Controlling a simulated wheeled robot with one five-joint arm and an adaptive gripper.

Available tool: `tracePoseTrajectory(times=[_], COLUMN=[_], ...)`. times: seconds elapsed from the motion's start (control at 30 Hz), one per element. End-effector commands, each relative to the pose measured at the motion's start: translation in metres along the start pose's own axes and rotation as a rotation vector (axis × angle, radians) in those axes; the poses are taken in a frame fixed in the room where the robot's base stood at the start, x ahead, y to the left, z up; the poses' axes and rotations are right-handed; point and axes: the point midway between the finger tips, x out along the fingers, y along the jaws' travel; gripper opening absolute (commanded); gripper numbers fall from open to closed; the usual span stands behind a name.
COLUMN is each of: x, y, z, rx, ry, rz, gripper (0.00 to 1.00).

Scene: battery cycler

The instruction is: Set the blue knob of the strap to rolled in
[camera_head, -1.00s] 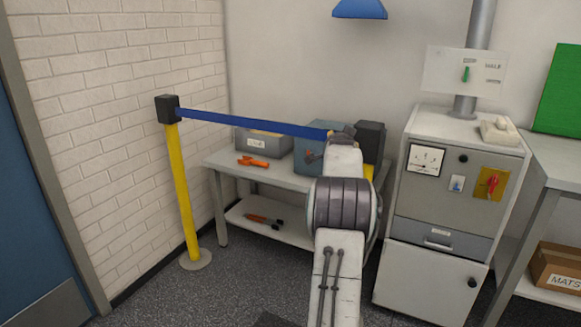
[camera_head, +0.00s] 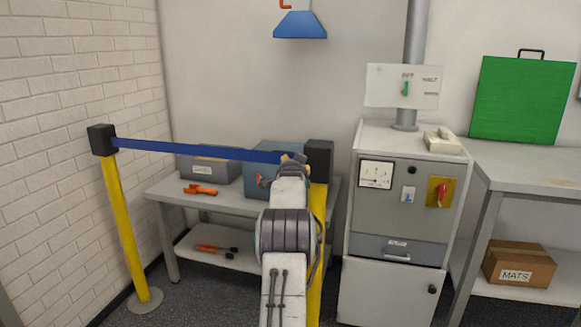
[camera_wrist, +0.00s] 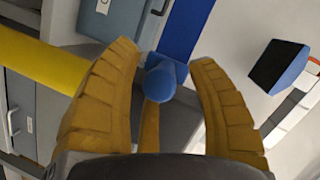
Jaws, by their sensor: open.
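The blue strap (camera_head: 195,150) is stretched between the black head of the left yellow post (camera_head: 102,140) and the black head of the right yellow post (camera_head: 320,158). In the wrist view the blue knob (camera_wrist: 163,80) is between my gripper's (camera_wrist: 166,65) two yellow fingers, near their tips. The fingers are spread, with a gap visible on the right side; contact on the left is unclear. The strap (camera_wrist: 187,30) runs upward behind the knob. In the head view my gripper (camera_head: 293,160) is at the strap's right end, and my arm hides the knob.
A grey table with a grey bin (camera_head: 208,166) and an orange tool (camera_head: 200,190) stands behind the strap. A grey cabinet (camera_head: 395,285) with a red switch (camera_head: 440,193) is close on the right. A workbench (camera_head: 530,165) stands farther right.

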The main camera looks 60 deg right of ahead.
Motion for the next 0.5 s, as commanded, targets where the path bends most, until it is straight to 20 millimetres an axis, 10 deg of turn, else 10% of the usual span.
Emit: tracePoseTrajectory(times=[0.33, 0.5], x=[0.0009, 0.0008], y=[0.0013, 0.0013], z=[-0.0006, -0.0004], rx=[0.000, 0.000], ry=[0.001, 0.001], rz=[0.001, 0.001], gripper=[0.53, 0.38])
